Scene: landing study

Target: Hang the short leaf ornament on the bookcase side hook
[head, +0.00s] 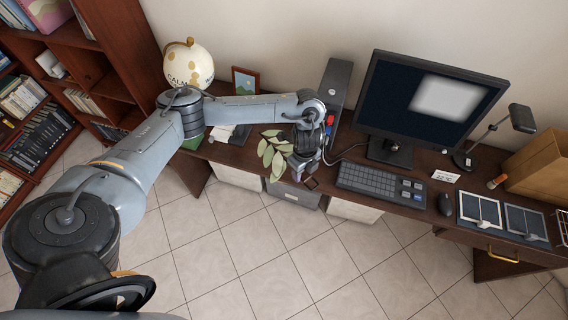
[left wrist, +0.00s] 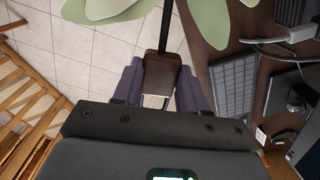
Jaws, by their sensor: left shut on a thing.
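The leaf ornament (head: 273,152) has pale green leaves, a dark stem and a brown block at its end. My left gripper (head: 304,172) is shut on that brown block, by the front edge of the desk, with the leaves to its left. In the left wrist view the brown block of the ornament (left wrist: 160,66) sits between the two purple fingers of my left gripper (left wrist: 159,82). The leaves spread at the top of that view, partly cut off. The bookcase (head: 124,38) stands at the left in the head view. I cannot make out its side hook. My right gripper is not in view.
The desk (head: 345,205) carries a globe (head: 188,64), a picture frame (head: 245,81), a monitor (head: 425,105), a keyboard (head: 380,188) and a lamp (head: 521,118). A grey box (head: 296,194) stands beneath it. The tiled floor (head: 225,250) before the desk is clear.

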